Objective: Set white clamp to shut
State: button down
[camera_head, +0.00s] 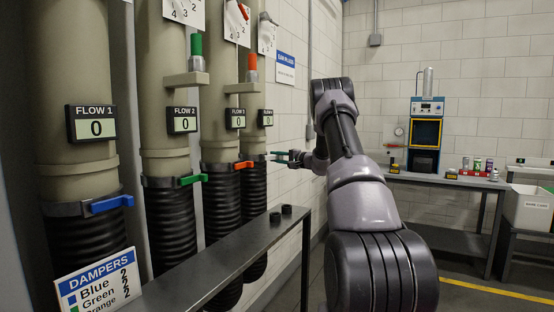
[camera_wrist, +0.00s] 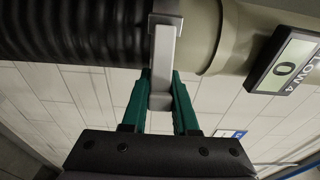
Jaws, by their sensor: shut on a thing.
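The white clamp (camera_wrist: 165,58) shows in the wrist view as a pale lever and band at the joint between a black ribbed hose and a beige pipe. My gripper (camera_wrist: 160,95) has its two green fingers on either side of the lever's end and is shut on it. In the head view my gripper (camera_head: 281,157) is at the fourth pipe, at the height of its clamp. The white clamp is small and hard to make out there, and how far its lever is turned cannot be told. The FLOW 4 display (camera_wrist: 288,62) reads 0.
The blue (camera_head: 108,204), green (camera_head: 192,180) and orange (camera_head: 243,165) clamp levers sit on the nearer pipes. A dark narrow bench (camera_head: 215,262) runs below them. A DAMPERS sign (camera_head: 97,285) stands at the lower left. A workbench (camera_head: 440,180) with a machine stands at the back right.

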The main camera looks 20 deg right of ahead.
jog(key=shift+w+n+g+y, duration=0.3)
jog(key=shift+n+g+y, duration=0.35)
jog(key=shift+y, duration=0.25)
jog(key=c, duration=0.7)
grip_release()
jog(key=v, duration=1)
jog(key=shift+s+d+f, duration=0.1)
jog(key=shift+s+d, duration=0.1)
jog(key=shift+s, duration=0.05)
